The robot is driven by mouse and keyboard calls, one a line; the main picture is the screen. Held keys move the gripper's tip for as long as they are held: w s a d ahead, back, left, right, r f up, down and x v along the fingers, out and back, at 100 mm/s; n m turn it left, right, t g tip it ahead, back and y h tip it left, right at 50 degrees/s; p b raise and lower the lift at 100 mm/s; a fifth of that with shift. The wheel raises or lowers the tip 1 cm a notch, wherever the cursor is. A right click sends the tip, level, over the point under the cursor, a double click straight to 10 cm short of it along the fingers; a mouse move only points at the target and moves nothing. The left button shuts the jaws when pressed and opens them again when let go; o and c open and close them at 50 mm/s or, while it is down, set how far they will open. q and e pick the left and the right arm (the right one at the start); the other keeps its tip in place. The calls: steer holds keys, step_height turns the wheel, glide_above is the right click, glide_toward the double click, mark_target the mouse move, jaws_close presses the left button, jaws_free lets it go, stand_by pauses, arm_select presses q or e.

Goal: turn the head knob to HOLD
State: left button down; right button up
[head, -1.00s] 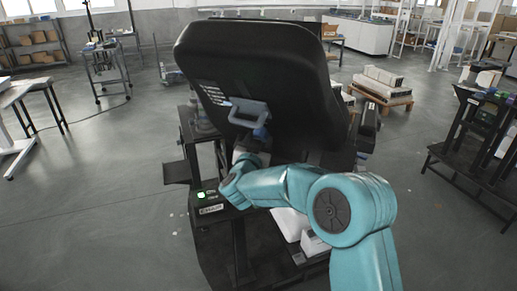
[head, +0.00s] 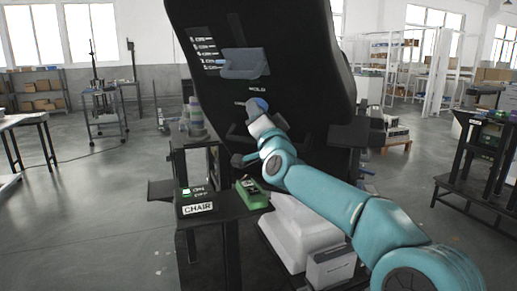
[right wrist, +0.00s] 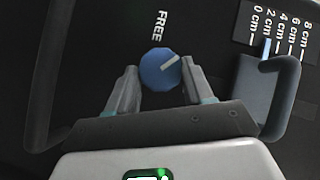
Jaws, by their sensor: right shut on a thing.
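The head knob (right wrist: 157,74) is round and blue with a pale pointer line, on the dark back of the chair. In the right wrist view the word FREE (right wrist: 160,25) is above it, and the pointer leans to the upper right, not at FREE. In the head view the knob (head: 258,104) is just below the word HOLD (head: 257,89). My right gripper (right wrist: 158,84) is shut on the knob, with a finger on each side. HOLD does not show in the wrist view. My left gripper is not in view.
A grey handle (head: 243,63) sits above the knob beside a centimetre scale (head: 204,48). A dark rack (head: 470,155) stands at the right. The floor at the left is mostly clear.

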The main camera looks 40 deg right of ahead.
arm_select(q)
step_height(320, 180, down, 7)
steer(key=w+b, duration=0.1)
steer(key=b, duration=0.4)
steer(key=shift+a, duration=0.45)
arm_select(e)
steer(key=shift+w+d+f+m+t+y, duration=0.15)
steer(key=shift+m+t+y, duration=0.8)
steer(key=shift+t, duration=0.7)
steer(key=shift+w+d+f+m+t+y, duration=0.15)
steer(key=shift+m+t+y, duration=0.5)
steer(key=shift+m+t, duration=0.8)
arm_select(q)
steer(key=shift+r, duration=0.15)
arm_select(e)
steer(key=shift+s+t, duration=0.1)
steer(key=shift+t, duration=0.2)
steer(key=o, duration=1)
steer(key=shift+f, duration=0.1)
